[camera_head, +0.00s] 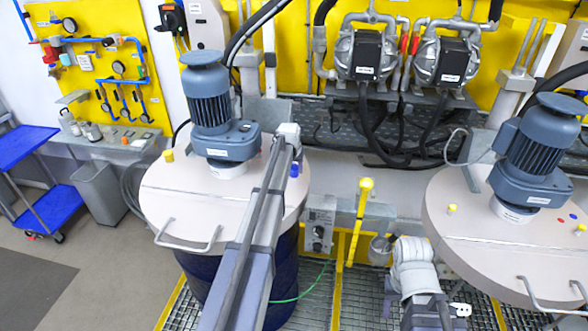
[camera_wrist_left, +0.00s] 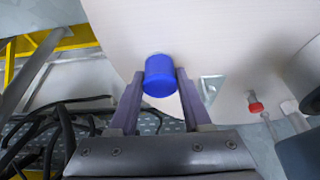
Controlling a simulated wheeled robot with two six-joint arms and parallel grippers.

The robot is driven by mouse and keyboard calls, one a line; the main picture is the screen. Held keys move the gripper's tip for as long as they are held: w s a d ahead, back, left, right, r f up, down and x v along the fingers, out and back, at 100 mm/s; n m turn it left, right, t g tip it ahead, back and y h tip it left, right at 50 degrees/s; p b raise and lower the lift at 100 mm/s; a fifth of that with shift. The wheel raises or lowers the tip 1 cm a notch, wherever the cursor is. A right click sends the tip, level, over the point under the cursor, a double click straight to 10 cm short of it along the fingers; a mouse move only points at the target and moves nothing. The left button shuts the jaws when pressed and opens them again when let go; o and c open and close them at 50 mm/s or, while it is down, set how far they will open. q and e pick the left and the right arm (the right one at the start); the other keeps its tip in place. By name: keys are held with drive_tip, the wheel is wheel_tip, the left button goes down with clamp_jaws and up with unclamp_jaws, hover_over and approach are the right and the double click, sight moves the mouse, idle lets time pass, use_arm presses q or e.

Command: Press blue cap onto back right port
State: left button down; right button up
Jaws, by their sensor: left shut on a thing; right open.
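My left gripper (camera_wrist_left: 160,85) is shut on the blue cap (camera_wrist_left: 160,76), which sits between its two fingertips in the left wrist view. In the head view the blue cap (camera_head: 294,170) shows beside my left arm, over the right part of the left drum's pale lid (camera_head: 165,195). I cannot tell whether the cap touches the lid or a port; the back right port is hidden. My right gripper (camera_head: 412,262) is low between the two drums, open, its fingertips not clear.
A motor (camera_head: 208,100) stands on the left lid, with a yellow cap (camera_head: 168,156) and a front handle (camera_head: 188,240). A red cap (camera_wrist_left: 256,107) shows in the wrist view. A yellow post (camera_head: 360,215) stands between the drums. The second drum lid (camera_head: 465,235) is at right.

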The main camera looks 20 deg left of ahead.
use_arm(q)
drive_tip(key=shift+s, duration=0.1)
idle(0.3)
drive_tip(key=shift+c, duration=1.3)
unclamp_jaws()
drive_tip(key=shift+f, duration=0.1)
wheel_tip(320, 180, up, 4)
drive_tip(key=p, duration=0.4)
